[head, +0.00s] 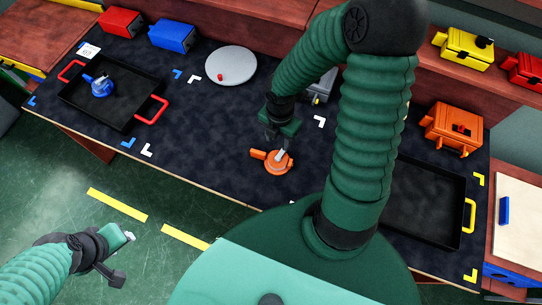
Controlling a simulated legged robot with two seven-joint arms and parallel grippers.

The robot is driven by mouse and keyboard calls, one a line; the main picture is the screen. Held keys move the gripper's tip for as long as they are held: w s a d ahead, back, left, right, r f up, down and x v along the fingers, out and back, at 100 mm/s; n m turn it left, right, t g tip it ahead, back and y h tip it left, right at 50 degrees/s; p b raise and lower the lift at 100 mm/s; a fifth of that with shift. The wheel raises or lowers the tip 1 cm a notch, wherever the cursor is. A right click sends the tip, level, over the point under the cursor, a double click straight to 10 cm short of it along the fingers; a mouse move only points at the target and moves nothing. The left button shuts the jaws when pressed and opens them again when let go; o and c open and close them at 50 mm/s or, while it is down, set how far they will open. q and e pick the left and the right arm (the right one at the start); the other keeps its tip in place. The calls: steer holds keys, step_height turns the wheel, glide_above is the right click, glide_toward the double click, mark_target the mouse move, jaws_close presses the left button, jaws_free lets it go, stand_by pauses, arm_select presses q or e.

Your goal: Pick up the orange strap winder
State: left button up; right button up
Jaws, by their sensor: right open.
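The orange strap winder (277,163) lies on the dark mat in the middle of the table, with its orange handle to the left. My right gripper (276,144) points down from above at the winder's upper side, very near it. Its jaws are open; whether they touch the winder I cannot tell. My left gripper (122,257) is at the lower left, over the green floor in front of the table. Its fingers are apart and hold nothing.
A black tray with red handles (72,93) holds a blue winder (101,86). A black tray with a yellow handle (469,216) is at the right. A round grey plate (235,62) bears a small red object. An orange box (452,128) stands at the right.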

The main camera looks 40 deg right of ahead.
steer(key=b, duration=0.4)
glide_toward(277, 158)
steer(key=f, duration=0.1)
steer(key=d+f, duration=0.1)
steer(key=f, duration=0.3)
steer(key=shift+s+d+f, duration=0.15)
steer(key=shift+s+d, duration=0.1)
steer(key=shift+s, duration=0.1)
steer(key=f, duration=0.1)
steer(key=a+f+b, duration=0.1)
steer(key=f, duration=0.1)
steer(key=a+f+b, duration=0.1)
steer(key=shift+w+f, duration=0.3)
steer(key=shift+f, duration=0.2)
steer(key=shift+d+f, duration=0.1)
steer(key=shift+d, duration=0.45)
steer(key=c, duration=0.3)
steer(key=shift+a, duration=0.1)
steer(key=c, duration=0.5)
arm_select(q)
step_height(277, 158, down, 7)
steer(key=d, duration=0.1)
arm_select(e)
steer(key=shift+a, duration=0.2)
jaws_close()
